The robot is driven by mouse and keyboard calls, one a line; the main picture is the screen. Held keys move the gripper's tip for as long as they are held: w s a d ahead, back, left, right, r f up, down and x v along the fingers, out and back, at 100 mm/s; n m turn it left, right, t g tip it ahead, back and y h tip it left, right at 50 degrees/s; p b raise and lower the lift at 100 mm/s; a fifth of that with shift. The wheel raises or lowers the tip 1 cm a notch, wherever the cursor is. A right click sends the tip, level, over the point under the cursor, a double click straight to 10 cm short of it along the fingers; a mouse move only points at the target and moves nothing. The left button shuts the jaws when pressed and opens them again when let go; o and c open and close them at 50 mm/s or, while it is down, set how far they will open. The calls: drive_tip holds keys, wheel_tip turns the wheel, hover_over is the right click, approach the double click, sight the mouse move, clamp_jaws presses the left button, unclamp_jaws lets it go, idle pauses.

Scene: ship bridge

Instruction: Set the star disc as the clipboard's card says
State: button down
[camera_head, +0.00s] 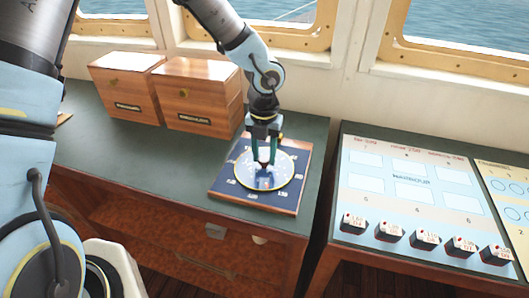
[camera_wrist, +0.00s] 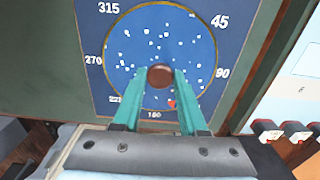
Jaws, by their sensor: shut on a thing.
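The star disc (camera_wrist: 150,40) is a round dark blue plate with white star dots and a gold rim, set on a square blue board (camera_wrist: 92,70) numbered in degrees. In the head view the disc (camera_head: 280,181) lies on the green desk top. My gripper (camera_head: 264,166) points down over its middle. In the wrist view my gripper (camera_wrist: 160,78) is shut on a round brown knob (camera_wrist: 160,72) at the disc's centre. A small red mark (camera_wrist: 172,104) shows near the rim, slightly right of the 180 label. The 135 label is hidden. I cannot make out the clipboard or its card.
Two labelled wooden boxes (camera_head: 128,85) (camera_head: 203,93) stand on the desk (camera_head: 170,150) left of the disc. A second table holds a printed chart (camera_head: 385,212) with several small labelled blocks (camera_head: 388,232) along its front. A gap separates the tables. Windows line the back wall.

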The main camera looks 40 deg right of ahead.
sight(264, 158)
drive_tip(key=shift+m, duration=2.2)
drive_tip(key=shift+c, duration=2.2)
unclamp_jaws()
wheel_tip(264, 158, up, 11)
drive_tip(key=b, duration=0.1)
drive_tip(key=shift+b, duration=0.35)
drive_tip(key=shift+f, duration=0.15)
